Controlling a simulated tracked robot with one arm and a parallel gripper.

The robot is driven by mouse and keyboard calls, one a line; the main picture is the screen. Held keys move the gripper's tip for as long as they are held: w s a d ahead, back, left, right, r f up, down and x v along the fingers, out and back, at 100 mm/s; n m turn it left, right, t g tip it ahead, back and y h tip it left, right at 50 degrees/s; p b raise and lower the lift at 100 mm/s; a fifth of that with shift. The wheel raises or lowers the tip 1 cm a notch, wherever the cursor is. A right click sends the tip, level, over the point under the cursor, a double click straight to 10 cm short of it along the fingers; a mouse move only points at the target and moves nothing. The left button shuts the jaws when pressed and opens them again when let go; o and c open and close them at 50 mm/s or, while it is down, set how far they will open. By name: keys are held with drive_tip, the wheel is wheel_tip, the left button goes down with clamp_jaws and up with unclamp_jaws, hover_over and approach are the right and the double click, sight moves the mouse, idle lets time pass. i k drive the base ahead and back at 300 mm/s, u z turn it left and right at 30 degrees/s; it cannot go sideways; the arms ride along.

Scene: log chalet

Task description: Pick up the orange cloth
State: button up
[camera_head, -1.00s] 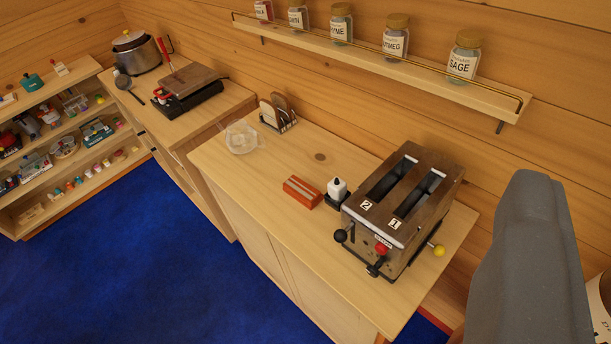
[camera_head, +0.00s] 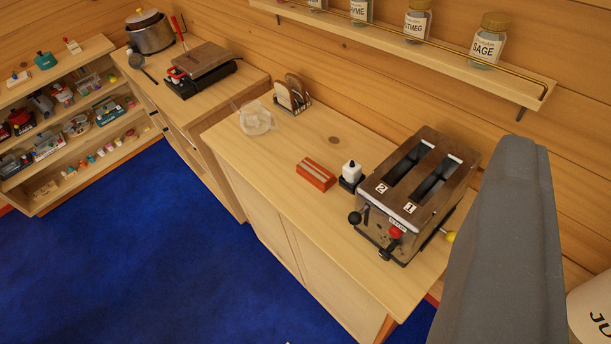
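No soft orange cloth can be made out with certainty. A small orange-red piece with a pale stripe (camera_head: 316,174) lies flat on the wooden counter (camera_head: 290,190), left of the toaster. It looks more like a firm block than a loose cloth, and I cannot tell its material. My gripper's fingertips do not show. A large grey part of my own body rises at the right and covers the counter's right end.
A brown two-slot toaster (camera_head: 417,195) and a small white-topped bottle (camera_head: 350,172) stand right of the orange-red piece. A glass bowl (camera_head: 256,118) and toast rack (camera_head: 292,95) stand further left. A spice shelf (camera_head: 430,52) hangs above. Blue carpet (camera_head: 150,260) is clear.

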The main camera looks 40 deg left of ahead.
sight(322, 178)
drive_tip(key=u, duration=0.6)
drive_tip(key=k, duration=0.75)
drive_tip(key=u, duration=0.8)
drive_tip(key=k, duration=0.55)
drive_tip(key=u, duration=0.15)
drive_tip(key=i, duration=1.2)
drive_tip(key=z, duration=1)
drive_tip(key=i, duration=1.4)
drive_tip(key=z, duration=0.35)
